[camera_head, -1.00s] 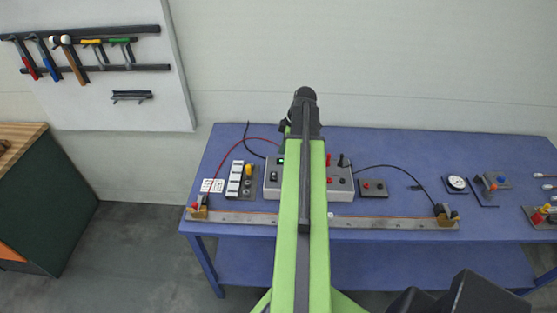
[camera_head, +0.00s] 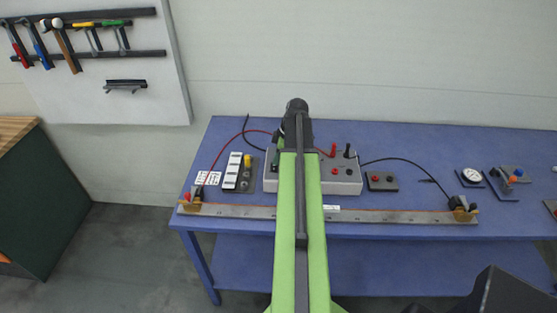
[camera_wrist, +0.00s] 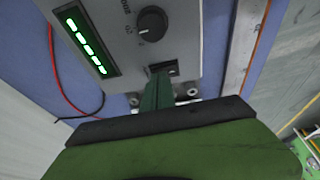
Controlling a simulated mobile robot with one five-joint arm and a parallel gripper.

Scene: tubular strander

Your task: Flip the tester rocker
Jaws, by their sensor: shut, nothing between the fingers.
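The tester is a grey box (camera_head: 340,178) on the blue bench, partly hidden by my arm in the head view. In the wrist view its grey face (camera_wrist: 190,30) carries a lit green bar display (camera_wrist: 86,40), a black knob (camera_wrist: 152,24) and a small dark rocker (camera_wrist: 164,68) in a slot. My gripper (camera_wrist: 157,82) is shut and empty, its green fingers at the rocker and covering part of it. I cannot tell whether they touch it or which way it is tilted. In the head view my gripper (camera_head: 277,157) is mostly hidden at the box's left part.
A long metal bar (camera_head: 390,216) with end clamps runs along the bench's front. A switch block (camera_head: 238,172) stands left of the tester, and a small button box (camera_head: 381,181) right of it. Red and black cables (camera_head: 405,161) cross the bench. A gauge (camera_head: 471,176) lies further right.

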